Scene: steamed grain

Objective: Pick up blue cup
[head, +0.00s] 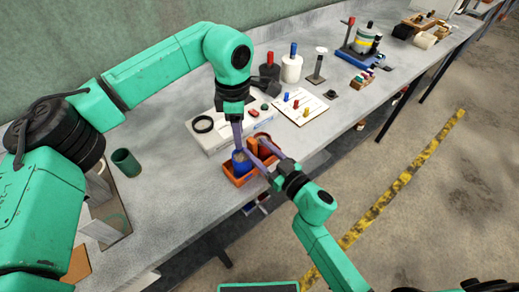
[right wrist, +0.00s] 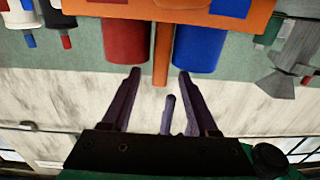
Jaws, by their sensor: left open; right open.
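The blue cup (head: 239,168) stands in the left part of an orange tray (head: 241,182) at the table's front edge, with something brown at its top. My left gripper (head: 239,147) is open and points down at the cup; whether its fingers straddle the rim is unclear. My right gripper (head: 262,152) is open and reaches in from the front right over the tray. The right wrist view shows the right fingers (right wrist: 158,75) apart and empty, below a blue cylinder (right wrist: 198,48) and a red cylinder (right wrist: 125,42) by an orange part (right wrist: 161,52).
A green cup (head: 126,162) stands on the left. The table between the green cup and tray is clear.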

